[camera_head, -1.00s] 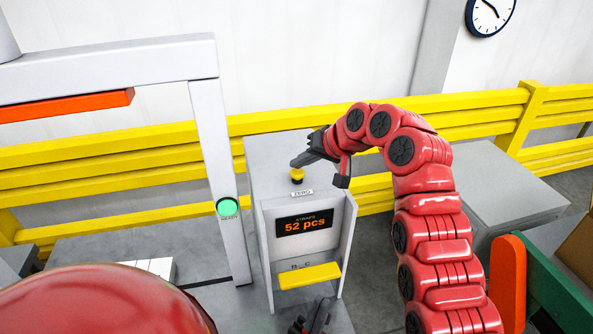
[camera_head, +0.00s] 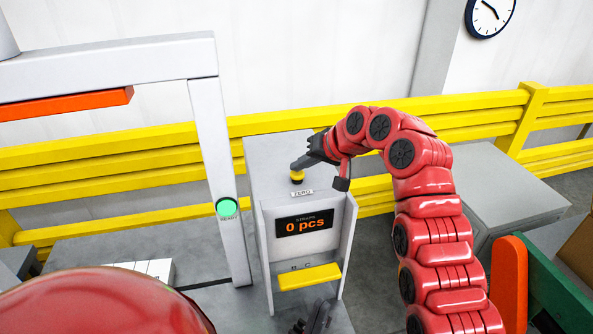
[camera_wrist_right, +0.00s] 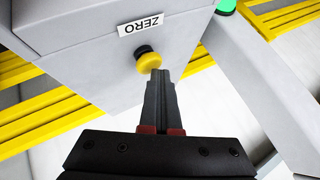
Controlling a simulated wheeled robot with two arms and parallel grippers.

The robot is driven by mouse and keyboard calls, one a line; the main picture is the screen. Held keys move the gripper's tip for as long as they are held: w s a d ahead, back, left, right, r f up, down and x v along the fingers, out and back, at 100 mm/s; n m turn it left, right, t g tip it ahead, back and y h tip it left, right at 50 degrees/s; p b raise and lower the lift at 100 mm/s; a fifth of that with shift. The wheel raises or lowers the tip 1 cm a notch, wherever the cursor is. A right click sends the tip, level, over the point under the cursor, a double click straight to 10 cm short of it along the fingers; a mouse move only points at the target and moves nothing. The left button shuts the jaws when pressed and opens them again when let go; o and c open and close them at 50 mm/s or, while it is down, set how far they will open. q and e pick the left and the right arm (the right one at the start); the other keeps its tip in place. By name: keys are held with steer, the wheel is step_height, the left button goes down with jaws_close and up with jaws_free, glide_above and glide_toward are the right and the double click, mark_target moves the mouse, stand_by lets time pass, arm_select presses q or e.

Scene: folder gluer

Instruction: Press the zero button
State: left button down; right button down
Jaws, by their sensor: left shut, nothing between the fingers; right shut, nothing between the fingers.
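The yellow zero button (camera_head: 297,176) sits on a black collar on top of the grey counter box, behind a label reading ZERO (camera_head: 302,193). The box's display (camera_head: 305,224) reads 0 pcs. My right gripper (camera_head: 296,165) is shut and empty, its fingertips at the button's top. In the right wrist view the shut fingertips (camera_wrist_right: 156,74) reach the edge of the yellow button (camera_wrist_right: 149,61); I cannot tell whether they still press it. My left gripper (camera_head: 312,322) is shut and empty, low in front of the box.
A yellow shelf (camera_head: 309,277) juts from the box's front below the display. A grey post with a green button (camera_head: 228,207) stands just left. Yellow guard rails (camera_head: 110,168) run behind. An orange and green machine part (camera_head: 508,280) is at the lower right.

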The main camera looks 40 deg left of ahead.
mark_target(301, 175)
steer(key=shift+r, duration=0.5)
steer(key=shift+r+p, duration=0.3)
steer(key=shift+r, duration=0.3)
step_height(301, 175, up, 5)
steer(key=shift+f+p, duration=0.15)
steer(key=shift+p, duration=0.85)
